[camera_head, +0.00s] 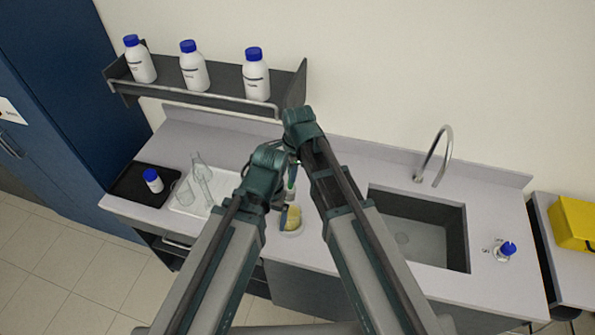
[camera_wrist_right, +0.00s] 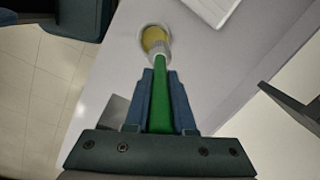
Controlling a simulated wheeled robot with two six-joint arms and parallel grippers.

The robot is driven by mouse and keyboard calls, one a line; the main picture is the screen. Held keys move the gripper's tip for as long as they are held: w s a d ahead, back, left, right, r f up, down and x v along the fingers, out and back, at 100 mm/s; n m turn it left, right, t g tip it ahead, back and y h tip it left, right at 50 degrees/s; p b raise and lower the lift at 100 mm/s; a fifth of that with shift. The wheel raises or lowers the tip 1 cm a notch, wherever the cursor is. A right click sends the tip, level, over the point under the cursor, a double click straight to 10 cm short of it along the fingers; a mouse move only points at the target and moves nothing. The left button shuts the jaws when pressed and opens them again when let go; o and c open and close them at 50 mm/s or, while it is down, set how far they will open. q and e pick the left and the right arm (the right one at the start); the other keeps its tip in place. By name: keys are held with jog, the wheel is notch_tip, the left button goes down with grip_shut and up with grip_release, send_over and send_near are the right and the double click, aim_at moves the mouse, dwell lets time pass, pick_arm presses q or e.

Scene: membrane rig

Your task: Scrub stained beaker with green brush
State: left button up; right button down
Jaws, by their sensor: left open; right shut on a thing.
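The stained beaker (camera_head: 290,218) stands on the bench, left of the sink, with yellow staining; it also shows at the top of the right wrist view (camera_wrist_right: 153,38). My right gripper (camera_wrist_right: 160,78) is shut on the handle of the green brush (camera_wrist_right: 160,105). The brush points down, its pale head at the beaker's mouth; I cannot tell how far inside it is. In the head view the green handle (camera_head: 292,170) is mostly hidden by my arms. My left gripper (camera_head: 272,160) is open, close beside the right one and above the beaker, its fingertips mostly hidden.
A white tray (camera_head: 183,208) with clear glassware and a black tray (camera_head: 128,193) with a small bottle lie at left. A shelf (camera_head: 200,92) holds several bottles.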

jog(key=shift+f, duration=0.1)
notch_tip(320, 180, down, 16)
jog(key=b, duration=1.6)
jog(key=shift+f+b, duration=0.15)
jog(key=shift+b, duration=0.2)
jog(key=shift+f+b, duration=0.55)
dwell(0.5)
jog(key=shift+w, duration=0.1)
jog(key=shift+w+a+r, duration=0.1)
jog(key=shift+w+a, duration=0.2)
jog(key=shift+w, duration=0.15)
jog(key=shift+s, duration=0.1)
jog(key=shift+s+a, duration=0.3)
jog(key=shift+s, duration=0.1)
